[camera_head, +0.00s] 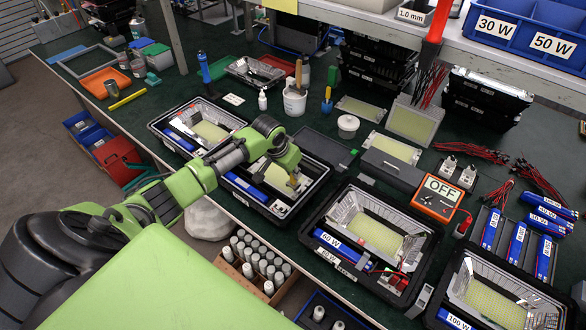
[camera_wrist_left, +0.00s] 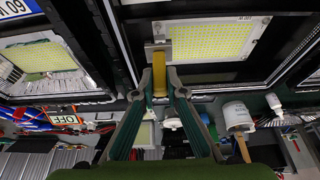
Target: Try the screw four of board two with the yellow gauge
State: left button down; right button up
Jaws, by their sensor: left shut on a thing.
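My left gripper (camera_head: 294,178) reaches into the second floodlight housing from the left (camera_head: 318,186). In the left wrist view the gripper (camera_wrist_left: 160,92) is shut on a narrow yellow gauge (camera_wrist_left: 158,74). The gauge points at the edge of a yellow LED board (camera_wrist_left: 212,42), beside a small metal bracket (camera_wrist_left: 158,54). This board also shows in the head view (camera_head: 274,174), partly covered by my gripper. I cannot tell whether the gauge touches a screw; single screws are too small to make out. My right gripper is not in view.
Other open housings stand left (camera_head: 154,126) and right (camera_head: 428,262) along the green bench. An orange meter reading OFF (camera_head: 438,196) is right. A white pot with tools (camera_head: 294,102) and a white bottle (camera_head: 262,100) stand behind. A shelf (camera_head: 380,22) overhangs the back.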

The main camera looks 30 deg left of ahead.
aim_at(292, 184)
pick_arm(q)
notch_tip(292, 184, down, 4)
jog(key=shift+f+b, duration=0.1)
jog(key=shift+b, duration=0.9)
jog(key=shift+f+b, duration=0.35)
jog(key=shift+f, duration=0.3)
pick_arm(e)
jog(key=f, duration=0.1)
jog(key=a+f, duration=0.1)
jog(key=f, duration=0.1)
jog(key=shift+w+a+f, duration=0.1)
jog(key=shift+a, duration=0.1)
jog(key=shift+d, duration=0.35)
pick_arm(q)
jog(key=shift+p, duration=0.35)
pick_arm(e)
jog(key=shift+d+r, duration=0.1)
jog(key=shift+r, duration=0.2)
pick_arm(q)
jog(key=shift+f, duration=0.15)
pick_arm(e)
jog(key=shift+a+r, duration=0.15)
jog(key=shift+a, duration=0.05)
pick_arm(q)
jog(key=shift+f+p, duration=0.25)
jog(key=shift+p, duration=0.1)
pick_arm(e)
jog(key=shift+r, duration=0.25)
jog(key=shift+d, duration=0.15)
